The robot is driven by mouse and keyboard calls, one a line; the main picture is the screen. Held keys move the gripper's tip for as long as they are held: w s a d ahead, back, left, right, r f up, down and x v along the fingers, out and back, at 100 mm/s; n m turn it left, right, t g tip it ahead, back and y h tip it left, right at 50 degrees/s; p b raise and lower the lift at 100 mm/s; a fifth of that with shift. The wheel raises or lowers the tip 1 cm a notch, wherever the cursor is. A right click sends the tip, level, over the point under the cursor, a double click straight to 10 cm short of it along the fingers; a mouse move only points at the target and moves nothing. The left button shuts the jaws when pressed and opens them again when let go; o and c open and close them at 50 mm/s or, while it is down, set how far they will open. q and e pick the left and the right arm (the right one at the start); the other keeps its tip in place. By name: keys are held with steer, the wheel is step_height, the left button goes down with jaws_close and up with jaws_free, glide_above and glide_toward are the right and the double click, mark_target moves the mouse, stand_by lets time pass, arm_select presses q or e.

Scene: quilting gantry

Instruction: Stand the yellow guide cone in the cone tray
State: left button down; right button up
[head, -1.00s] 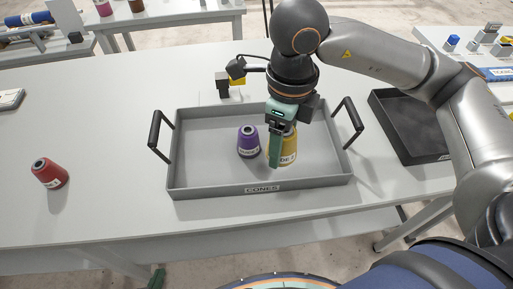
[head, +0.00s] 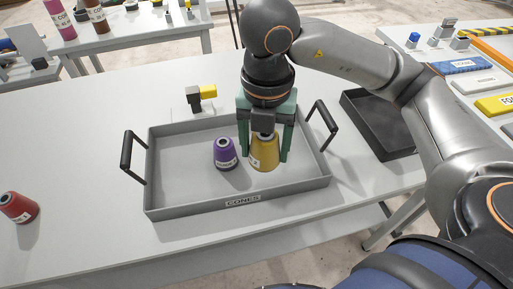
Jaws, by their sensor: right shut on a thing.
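The cone tray (head: 160,180) is a grey, shallow tray with two black handles, labelled CONES, on the white table. A purple cone (head: 225,154) stands inside it. The yellow guide cone (head: 264,155) is upright over the tray floor, just right of the purple cone. My right gripper (head: 265,150) reaches down from above, its green fingers on either side of the yellow cone, shut on it. I cannot tell whether the cone's base touches the tray floor. The gripper body hides part of its top. My left gripper is not in view.
A black-and-yellow device (head: 202,96) stands behind the tray. A dark empty tray (head: 372,125) is to the right.

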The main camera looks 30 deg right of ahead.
steer(key=w+d+f+b, duration=0.1)
steer(key=w+d+f, duration=0.6)
steer(key=shift+w+f, duration=0.15)
steer(key=shift+w+d+f, duration=0.15)
steer(key=shift+w+f, duration=0.15)
steer(key=shift+f, duration=0.05)
steer(key=shift+w+d+f, duration=0.15)
steer(key=shift+f, duration=0.15)
step_height(320, 180, down, 3)
steer(key=shift+w+d+f, duration=0.1)
steer(key=shift+d+f, duration=0.05)
steer(key=shift+f, duration=0.2)
steer(key=o, duration=1.2)
steer(key=shift+o, duration=1.3)
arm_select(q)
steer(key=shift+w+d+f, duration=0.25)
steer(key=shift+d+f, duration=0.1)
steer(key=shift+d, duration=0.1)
